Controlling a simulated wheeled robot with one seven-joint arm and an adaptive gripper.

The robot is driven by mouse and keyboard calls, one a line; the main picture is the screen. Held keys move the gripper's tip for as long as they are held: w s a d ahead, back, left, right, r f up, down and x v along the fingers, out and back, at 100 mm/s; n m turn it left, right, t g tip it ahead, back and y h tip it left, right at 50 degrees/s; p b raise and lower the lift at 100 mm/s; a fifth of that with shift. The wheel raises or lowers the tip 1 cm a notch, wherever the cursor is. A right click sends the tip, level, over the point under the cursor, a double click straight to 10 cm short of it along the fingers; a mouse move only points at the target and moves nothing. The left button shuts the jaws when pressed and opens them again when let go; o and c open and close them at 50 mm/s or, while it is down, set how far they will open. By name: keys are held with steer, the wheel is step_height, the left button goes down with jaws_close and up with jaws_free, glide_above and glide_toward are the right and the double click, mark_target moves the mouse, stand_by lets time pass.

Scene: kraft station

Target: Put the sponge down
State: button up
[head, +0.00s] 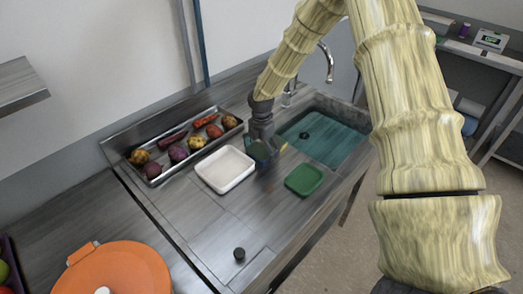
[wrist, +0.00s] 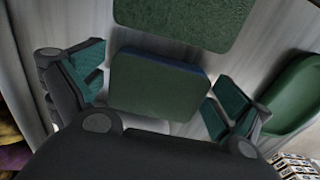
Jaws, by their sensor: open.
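A dark green sponge (wrist: 158,84) with a bluish edge lies between the fingers of my gripper (head: 264,151) in the wrist view. The gripper is open, with a gap between the sponge and the teal pads on both sides. In the head view the gripper is low over the counter, just right of the white tray, and the sponge (head: 259,151) shows only in part. Whether the sponge's underside touches the counter is hard to tell.
A white tray (head: 225,169) is left of the gripper. A metal tray (head: 153,171) of vegetables stands behind it. An orange lid (head: 115,270) is front left. The front counter is mostly clear.

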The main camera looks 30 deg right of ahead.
mark_target(262, 149)
steer(key=shift+r, duration=0.1)
step_height(262, 149, up, 12)
steer(key=b, duration=0.3)
stand_by(0.4)
stand_by(0.5)
